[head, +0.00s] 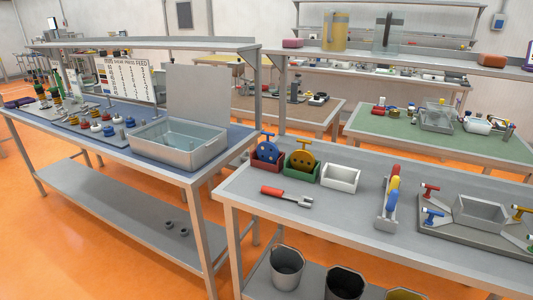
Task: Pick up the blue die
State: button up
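The blue die (266,152) appears to be a round blue disc with dark holes. It stands upright in a small red bin (263,167) on the near grey workbench, at the left end of a row of three bins. My gripper is not in view, so its state and distance from the die cannot be seen.
A red-handled wrench (285,195) lies in front. Colored-handled tools (389,205) and a grey fixture (481,212) are to the right. A blue-topped bench (209,173) stands left.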

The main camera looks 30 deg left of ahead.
aim_at(266, 151)
jog(key=u, duration=1.25)
jog(key=z, duration=2.15)
jog(key=u, duration=2.15)
